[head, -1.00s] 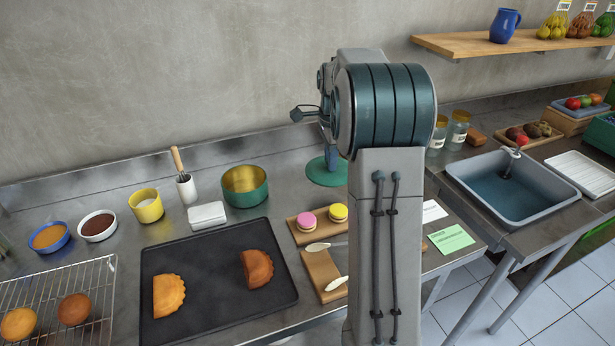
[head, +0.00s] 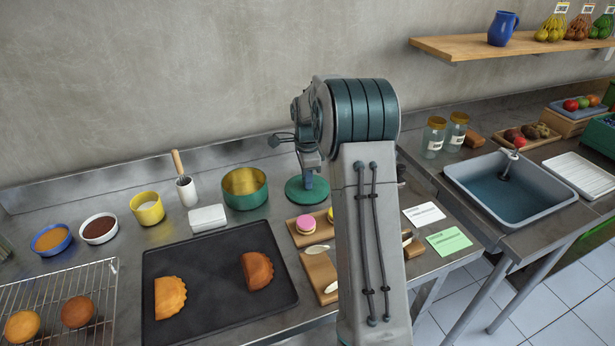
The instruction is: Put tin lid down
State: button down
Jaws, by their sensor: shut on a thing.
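The tin lid (head: 298,193) is a flat round teal disc in the head view. My gripper (head: 310,174) points down over it and is shut on it. My forearm hides part of the gripper and the lid's right side is close to my arm. The lid looks level, just right of an open teal tin (head: 246,202) with a yellow inside, and behind the small wooden board with macarons. I cannot tell whether the lid touches the counter.
Macarons (head: 306,225) sit on a small board. A black tray (head: 215,285) holds two pastries. A white dish (head: 208,218), yellow pot (head: 147,208) and whisk holder (head: 187,192) stand left of the tin. Jars (head: 433,138) and a sink (head: 509,190) are to the right.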

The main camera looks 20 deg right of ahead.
jog(key=shift+f, duration=0.15)
jog(key=c, duration=1.3)
grip_release()
notch_tip(320, 180, up, 11)
jog(key=s+a+r+n, duration=0.4)
jog(key=s, duration=0.2)
jog(key=s+a+f+n, duration=0.1)
jog(key=s+a+n, duration=0.2)
jog(key=s+n, duration=0.2)
jog(key=s+a+f+n+t, duration=0.1)
jog(key=s+n, duration=0.4)
jog(key=s, duration=0.7)
jog(key=s+a+f+n+t, duration=0.1)
jog(key=s+a+n, duration=0.3)
jog(key=s, duration=0.5)
jog(key=shift+s+a+f+n, duration=0.1)
jog(key=shift+a+f+n, duration=0.05)
jog(key=shift+f+n, duration=0.3)
jog(key=shift+s+a+f+n, duration=0.1)
jog(key=shift+a+f+n, duration=0.05)
jog(key=shift+f+n, duration=0.25)
